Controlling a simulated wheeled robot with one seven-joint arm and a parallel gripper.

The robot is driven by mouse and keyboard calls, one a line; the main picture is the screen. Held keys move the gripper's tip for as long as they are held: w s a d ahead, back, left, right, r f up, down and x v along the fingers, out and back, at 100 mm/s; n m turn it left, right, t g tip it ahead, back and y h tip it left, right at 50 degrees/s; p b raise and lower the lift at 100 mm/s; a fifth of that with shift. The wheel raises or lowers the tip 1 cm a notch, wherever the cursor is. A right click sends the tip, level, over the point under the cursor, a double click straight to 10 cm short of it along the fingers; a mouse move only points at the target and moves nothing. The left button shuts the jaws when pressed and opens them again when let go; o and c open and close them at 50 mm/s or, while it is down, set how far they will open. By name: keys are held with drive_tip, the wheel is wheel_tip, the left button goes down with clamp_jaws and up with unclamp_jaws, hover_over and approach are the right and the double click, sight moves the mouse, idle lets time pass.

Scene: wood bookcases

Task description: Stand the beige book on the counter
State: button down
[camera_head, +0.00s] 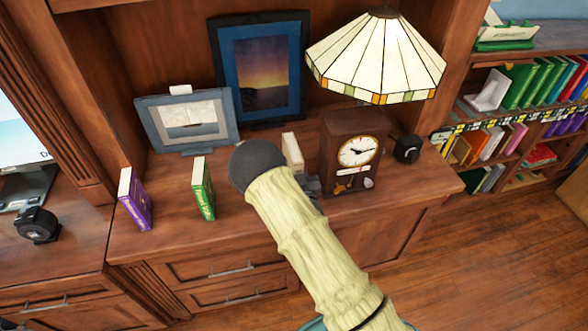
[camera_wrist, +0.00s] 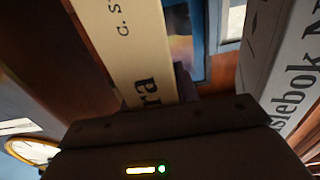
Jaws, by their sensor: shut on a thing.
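The beige book (camera_head: 292,152) is upright, with its pale top and upper part showing beyond my arm, left of the clock. Its lower part is hidden, so I cannot tell whether it touches the counter (camera_head: 165,243). My gripper (camera_head: 310,186) is shut on the beige book, low over the counter and mostly hidden by my arm. In the wrist view the cream lettered spine of the beige book (camera_wrist: 122,45) rises from between the dark jaws.
A purple book (camera_head: 135,203) and a green book (camera_head: 203,189) stand to the left. The clock (camera_head: 354,155) and lamp (camera_head: 377,58) are close on the right. Picture frames (camera_head: 187,122) stand behind. A grey lettered surface (camera_wrist: 285,65) is near on the wrist view's right.

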drive_tip(key=c, duration=1)
unclamp_jaws()
drive_tip(key=shift+f, duration=0.1)
drive_tip(key=shift+c, duration=0.2)
drive_tip(key=b+v, duration=0.2)
drive_tip(key=v, duration=1)
drive_tip(key=shift+r, duration=0.2)
